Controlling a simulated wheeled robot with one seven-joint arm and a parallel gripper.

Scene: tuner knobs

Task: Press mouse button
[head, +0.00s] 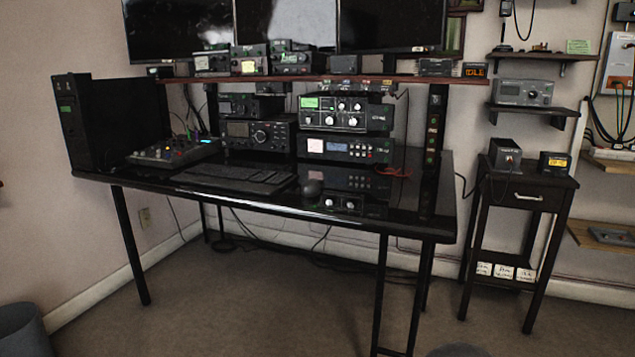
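A small dark mouse (312,188) lies on the glossy black desk (250,204), just right of the black keyboard (235,178). It is near the desk's front edge, below the stacked radio units. Its buttons are too small and dark to make out. My gripper is not in the head view.
Radio units (345,150) stand at the back of the desk under a shelf (320,79) with monitors above. A mixer (172,152) is left of the keyboard. A dark side table (524,182) stands right. The floor in front (250,300) is clear; a bin (22,330) is lower left.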

